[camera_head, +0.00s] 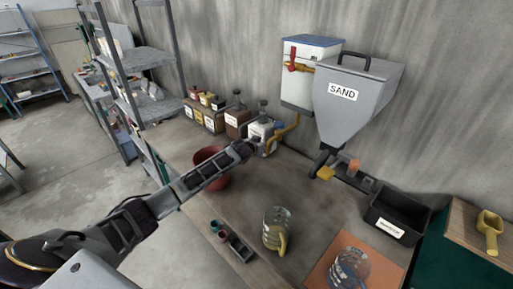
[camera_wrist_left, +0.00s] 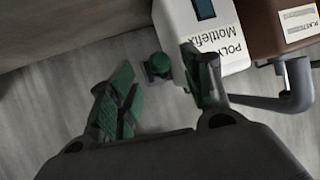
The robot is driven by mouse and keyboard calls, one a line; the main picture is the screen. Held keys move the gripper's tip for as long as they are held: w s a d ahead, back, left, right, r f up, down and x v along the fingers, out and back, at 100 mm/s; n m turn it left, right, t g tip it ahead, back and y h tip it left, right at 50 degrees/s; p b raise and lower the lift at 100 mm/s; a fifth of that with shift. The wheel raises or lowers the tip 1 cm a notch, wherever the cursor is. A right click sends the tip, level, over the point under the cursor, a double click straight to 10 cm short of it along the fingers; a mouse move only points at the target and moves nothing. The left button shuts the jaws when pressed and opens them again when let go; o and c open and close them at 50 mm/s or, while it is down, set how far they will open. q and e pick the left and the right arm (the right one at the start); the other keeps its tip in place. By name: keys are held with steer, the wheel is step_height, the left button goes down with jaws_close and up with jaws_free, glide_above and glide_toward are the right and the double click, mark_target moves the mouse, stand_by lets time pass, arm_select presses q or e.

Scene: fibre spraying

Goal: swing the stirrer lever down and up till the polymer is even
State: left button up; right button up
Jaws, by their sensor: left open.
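The polymer container is a white box (camera_head: 262,130) at the right end of a row on the bench by the wall. In the left wrist view the white box (camera_wrist_left: 222,35) has a label reading "POLY Mottlefix". A green knob (camera_wrist_left: 158,66) stands beside that box; it looks like the lever's end, but its link to the box is unclear. My left gripper (camera_head: 252,147) is at the front of the box. In the wrist view the left gripper (camera_wrist_left: 158,82) is open, with the knob between its green fingers and not visibly clamped. The polymer inside is hidden. My right gripper is not in view.
A brown container (camera_head: 237,121) with a grey pipe (camera_wrist_left: 292,90) adjoins the white box. A red bowl (camera_head: 212,180) is under my forearm. A sand hopper (camera_head: 355,90) and a tank with a red tap (camera_head: 300,85) hang at right. Glass jugs (camera_head: 276,232) stand at the front.

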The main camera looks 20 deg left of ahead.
arm_select(q)
steer(key=v, duration=0.7)
steer(key=shift+s+r, duration=0.2)
steer(key=shift+s, duration=0.1)
stand_by(0.4)
